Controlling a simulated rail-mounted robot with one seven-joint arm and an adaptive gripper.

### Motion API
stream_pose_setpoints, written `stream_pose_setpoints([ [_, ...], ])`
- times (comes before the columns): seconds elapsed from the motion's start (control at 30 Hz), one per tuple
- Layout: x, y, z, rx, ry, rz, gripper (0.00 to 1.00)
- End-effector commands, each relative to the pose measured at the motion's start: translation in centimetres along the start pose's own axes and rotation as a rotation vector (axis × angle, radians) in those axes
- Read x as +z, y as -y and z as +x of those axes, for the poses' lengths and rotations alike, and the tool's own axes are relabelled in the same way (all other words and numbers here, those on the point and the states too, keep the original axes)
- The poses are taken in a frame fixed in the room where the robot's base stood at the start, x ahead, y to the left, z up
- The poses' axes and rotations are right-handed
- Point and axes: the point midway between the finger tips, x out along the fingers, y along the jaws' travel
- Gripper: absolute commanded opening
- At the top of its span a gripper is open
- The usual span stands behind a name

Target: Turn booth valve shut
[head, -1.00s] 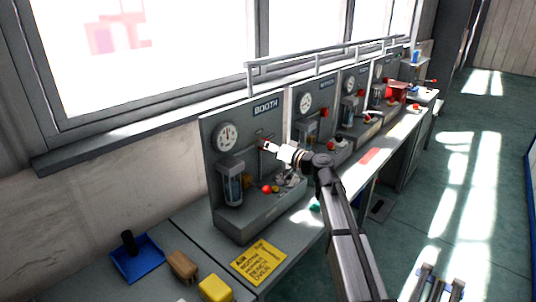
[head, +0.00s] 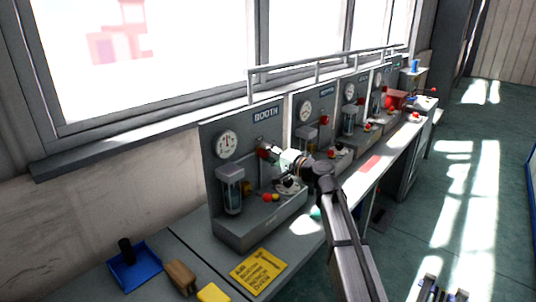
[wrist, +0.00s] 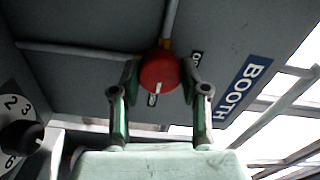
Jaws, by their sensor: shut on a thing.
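The booth valve is a round red knob (wrist: 158,72) with a white line on its face, on a grey panel under the blue BOOTH sign (wrist: 242,90). In the head view the red knob (head: 264,151) shows at the tip of my arm. My gripper (wrist: 160,82) is shut on the knob, one finger on each side of it. In the wrist view the white line runs roughly up and down in the picture. My gripper also shows in the head view (head: 272,154), where it hides part of the panel.
A dial gauge (head: 228,144) and a clear cylinder (head: 232,190) are on the same panel. Small red and yellow knobs (head: 270,197) sit below.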

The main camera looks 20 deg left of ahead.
Motion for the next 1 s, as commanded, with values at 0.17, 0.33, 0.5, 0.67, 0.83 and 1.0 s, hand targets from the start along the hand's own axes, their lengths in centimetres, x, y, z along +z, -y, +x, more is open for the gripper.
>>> stream_pose_setpoints([
  [0.17,-0.03,0.07,0.06,-0.001,0.000,0.029,0.10],
  [0.33,-0.03,0.07,0.06,-0.002,0.000,0.035,0.10],
  [0.5,-0.03,0.07,0.06,-0.002,0.000,0.035,0.10],
  [0.67,-0.03,0.07,0.06,-0.002,0.000,0.034,0.70],
  [0.83,-0.02,0.04,0.03,-0.001,0.000,0.033,0.70],
  [1.0,0.00,0.02,-0.19,-0.001,-0.001,0.032,0.70],
])
